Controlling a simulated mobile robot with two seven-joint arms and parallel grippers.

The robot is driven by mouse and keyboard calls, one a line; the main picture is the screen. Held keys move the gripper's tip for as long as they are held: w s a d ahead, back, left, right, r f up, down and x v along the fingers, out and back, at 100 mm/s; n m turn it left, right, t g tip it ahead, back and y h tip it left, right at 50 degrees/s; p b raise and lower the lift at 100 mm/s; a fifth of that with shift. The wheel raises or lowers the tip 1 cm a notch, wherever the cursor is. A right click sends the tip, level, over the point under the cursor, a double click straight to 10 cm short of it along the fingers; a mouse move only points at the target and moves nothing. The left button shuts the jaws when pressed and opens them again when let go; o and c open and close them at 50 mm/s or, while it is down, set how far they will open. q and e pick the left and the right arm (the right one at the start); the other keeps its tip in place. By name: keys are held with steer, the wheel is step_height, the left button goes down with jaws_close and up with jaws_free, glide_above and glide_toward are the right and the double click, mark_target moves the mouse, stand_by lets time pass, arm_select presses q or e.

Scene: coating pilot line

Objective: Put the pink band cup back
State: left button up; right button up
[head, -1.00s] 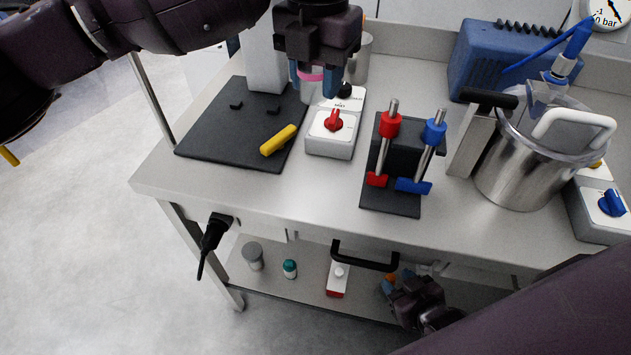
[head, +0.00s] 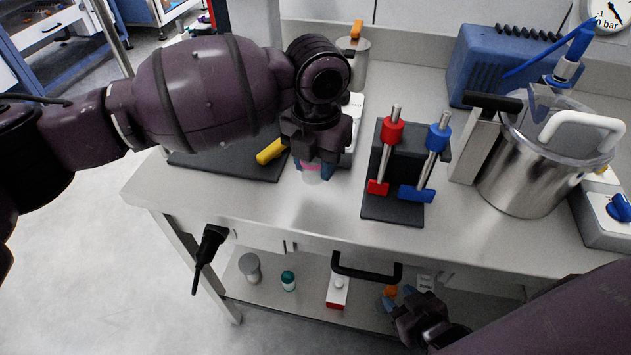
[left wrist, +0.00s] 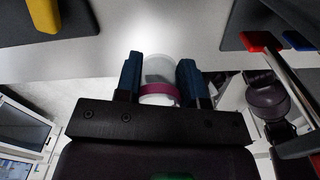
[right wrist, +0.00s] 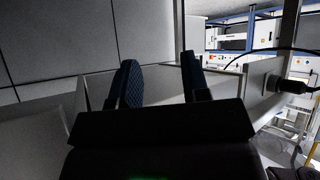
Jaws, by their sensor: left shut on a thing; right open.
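The pink band cup (head: 312,174) is a clear cup with a pink band. My left gripper (head: 315,171) is shut on it, near the front edge of the table, left of the stirrer stand. In the left wrist view the cup (left wrist: 160,82) sits between the blue fingertips (left wrist: 161,80), its pink band close to the palm. I cannot tell whether its base touches the table. My right gripper (head: 397,299) is open and empty, low in front of the lower shelf. Its two fingers also show apart in the right wrist view (right wrist: 160,82).
A black stand (head: 392,208) with red and blue stirrers is right of the cup. A dark mat (head: 225,163) with a yellow object (head: 270,152) lies left, partly behind my arm. A steel pot (head: 520,183) stands right. The lower shelf (head: 310,295) holds small containers.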

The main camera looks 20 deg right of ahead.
mark_target(316, 195)
arm_select(q)
steer(key=shift+f+b, duration=0.3)
steer(key=shift+f, duration=2.4)
steer(key=shift+f, duration=0.15)
steer(key=o, duration=0.9)
steer(key=shift+r, duration=0.25)
step_height(316, 195, up, 12)
steer(key=shift+f+p, duration=0.1)
steer(key=shift+p, duration=0.65)
